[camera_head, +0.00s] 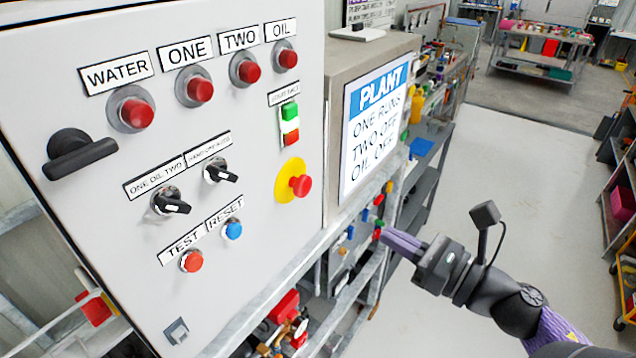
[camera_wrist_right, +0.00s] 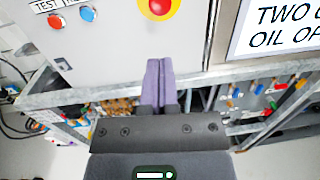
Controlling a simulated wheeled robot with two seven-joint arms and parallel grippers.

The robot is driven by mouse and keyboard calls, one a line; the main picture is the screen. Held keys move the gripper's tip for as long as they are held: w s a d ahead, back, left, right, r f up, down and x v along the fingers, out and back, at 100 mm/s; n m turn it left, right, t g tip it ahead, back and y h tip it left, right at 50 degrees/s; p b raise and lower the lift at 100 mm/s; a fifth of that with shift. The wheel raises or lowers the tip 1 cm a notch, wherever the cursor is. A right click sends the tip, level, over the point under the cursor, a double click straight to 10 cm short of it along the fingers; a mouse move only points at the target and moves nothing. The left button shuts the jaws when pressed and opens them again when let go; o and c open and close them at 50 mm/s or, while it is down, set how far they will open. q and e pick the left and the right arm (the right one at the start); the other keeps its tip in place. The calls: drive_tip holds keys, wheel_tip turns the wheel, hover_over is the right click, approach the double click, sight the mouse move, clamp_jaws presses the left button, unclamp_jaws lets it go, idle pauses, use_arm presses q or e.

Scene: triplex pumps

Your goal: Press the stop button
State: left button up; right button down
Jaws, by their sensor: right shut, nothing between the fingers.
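The control panel (camera_head: 70,245) is a pale grey cabinet face on the left of the head view. A red mushroom button (camera_head: 300,185) on a yellow round plate sits at its lower right; it also shows at the top of the right wrist view (camera_wrist_right: 158,7). Above it is a small switch with a green button (camera_head: 289,111), a lit white middle and a red button (camera_head: 291,138); its label is too small to read. My right gripper (camera_head: 386,235) is shut and empty, apart from the panel, right of and below the mushroom button. My left gripper is not in view.
The panel has red lamps (camera_head: 137,112), black selector knobs (camera_head: 171,203), a red TEST button (camera_head: 191,261) and a blue RESET button (camera_head: 233,229). A PLANT sign (camera_head: 375,115) is beside it. A metal frame (camera_head: 340,233) runs below. Open floor (camera_head: 500,170) lies right.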

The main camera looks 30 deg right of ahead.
drive_tip(key=p, duration=0.3)
approach(307, 189)
drive_tip(key=x, duration=0.6)
drive_tip(key=shift+w+r, duration=0.1)
drive_tip(key=shift+w, duration=0.05)
drive_tip(key=shift+w+a, duration=0.2)
drive_tip(key=shift+w, duration=0.35)
